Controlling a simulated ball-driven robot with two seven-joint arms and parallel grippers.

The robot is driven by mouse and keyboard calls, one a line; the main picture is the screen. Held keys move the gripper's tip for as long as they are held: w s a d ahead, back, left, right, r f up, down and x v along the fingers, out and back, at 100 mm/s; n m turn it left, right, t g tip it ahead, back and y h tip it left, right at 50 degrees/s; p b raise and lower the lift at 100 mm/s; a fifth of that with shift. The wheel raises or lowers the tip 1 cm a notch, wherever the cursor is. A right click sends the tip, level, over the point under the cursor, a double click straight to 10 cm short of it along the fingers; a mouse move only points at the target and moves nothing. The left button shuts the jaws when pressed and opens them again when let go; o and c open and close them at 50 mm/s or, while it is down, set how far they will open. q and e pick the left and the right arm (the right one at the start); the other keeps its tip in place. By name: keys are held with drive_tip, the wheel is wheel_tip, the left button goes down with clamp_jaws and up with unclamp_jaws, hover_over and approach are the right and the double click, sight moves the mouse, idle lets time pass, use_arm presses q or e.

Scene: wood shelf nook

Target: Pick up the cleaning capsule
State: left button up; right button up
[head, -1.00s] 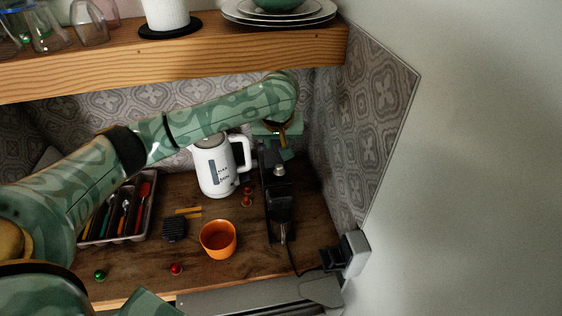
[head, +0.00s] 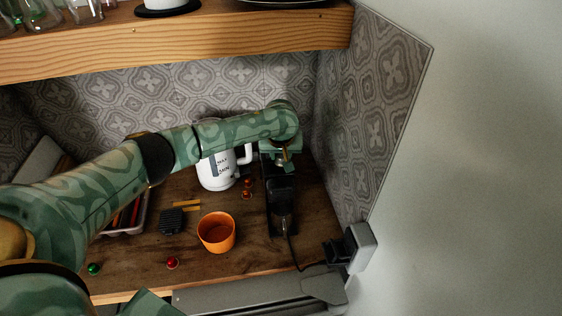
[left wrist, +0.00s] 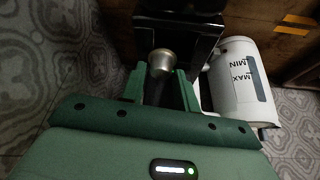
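A small silver capsule (left wrist: 160,62), which I take for the cleaning capsule, stands on the black coffee machine (head: 281,200) at the right of the shelf nook. My left gripper (left wrist: 160,80) reaches it from behind in the left wrist view. Its two green fingers are open, one on each side of the capsule's near part. I cannot tell whether either finger touches it. In the head view the left gripper (head: 282,158) hangs over the back of the machine and partly hides the capsule. My right gripper is not in view.
A white kettle (head: 217,172) stands close left of the machine. An orange cup (head: 216,233), a dark ribbed block (head: 172,221), red capsules (head: 172,263) and a green one (head: 93,269) lie further left. The upper shelf (head: 180,50) and tiled wall (head: 370,110) bound the space.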

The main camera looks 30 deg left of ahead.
use_arm(q)
drive_tip(key=shift+c, duration=0.2)
drive_tip(key=c, duration=0.6)
clamp_jaws()
